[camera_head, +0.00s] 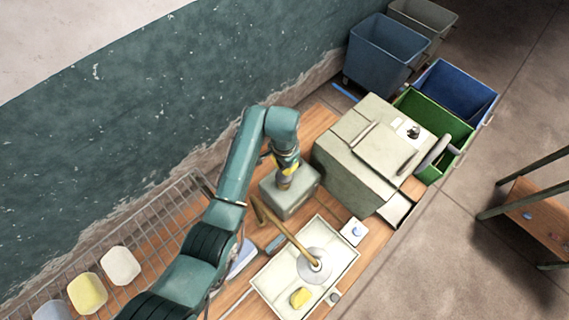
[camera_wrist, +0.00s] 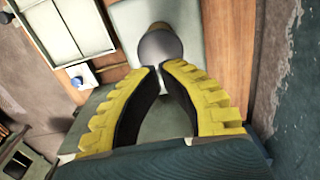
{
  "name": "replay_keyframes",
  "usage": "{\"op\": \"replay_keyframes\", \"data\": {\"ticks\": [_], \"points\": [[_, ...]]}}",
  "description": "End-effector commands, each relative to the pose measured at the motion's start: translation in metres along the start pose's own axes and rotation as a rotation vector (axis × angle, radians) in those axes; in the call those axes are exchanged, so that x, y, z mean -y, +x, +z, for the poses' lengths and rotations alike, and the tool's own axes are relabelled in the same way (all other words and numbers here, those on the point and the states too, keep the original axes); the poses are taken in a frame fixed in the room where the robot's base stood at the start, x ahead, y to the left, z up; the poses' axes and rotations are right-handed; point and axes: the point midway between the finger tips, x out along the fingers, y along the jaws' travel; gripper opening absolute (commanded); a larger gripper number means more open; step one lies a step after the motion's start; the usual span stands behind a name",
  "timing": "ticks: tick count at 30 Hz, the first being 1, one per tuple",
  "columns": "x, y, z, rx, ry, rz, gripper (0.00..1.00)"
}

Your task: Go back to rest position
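My gripper (camera_head: 287,173) has yellow ribbed fingers and hangs at the end of my teal arm, above a grey-green block (camera_head: 292,197) on the wooden bench. A short brown and dark piece stands between the gripper and the block. In the wrist view, the fingertips of my gripper (camera_wrist: 159,68) come together with almost no gap. A dark rounded knob (camera_wrist: 160,47) with a brown end shows just beyond the tips. Nothing is visibly held, though contact with the knob cannot be told.
A large pale box machine (camera_head: 350,160) stands right of the gripper. A white tray (camera_head: 268,283) holds a yellow piece (camera_head: 301,298) and a disc with a brown rod (camera_head: 290,235). A wire rack (camera_head: 165,235) lies left by the wall. Green (camera_head: 432,118) and blue bins (camera_head: 380,50) stand beyond.

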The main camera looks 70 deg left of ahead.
Motion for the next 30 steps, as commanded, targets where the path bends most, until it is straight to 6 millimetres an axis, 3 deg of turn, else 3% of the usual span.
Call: {"op": "replay_keyframes", "data": {"ticks": [6, 17, 19, 22, 24, 26, 30], "points": [[0.0, -0.019, 0.0, -0.001, 0.0, -0.001, 0.0], [-0.001, -0.019, 0.0, 0.0, 0.001, 0.0, 0.0], [-0.01, -0.019, -0.004, -0.001, 0.022, 0.0, 0.0], [-0.053, -0.018, -0.017, 0.003, 0.117, 0.002, 0.0], [-0.104, -0.021, -0.03, -0.015, 0.229, -0.006, 0.0], [-0.152, -0.035, -0.044, -0.076, 0.334, -0.026, 0.0], [-0.254, -0.088, -0.071, -0.327, 0.522, -0.075, 0.0]]}}
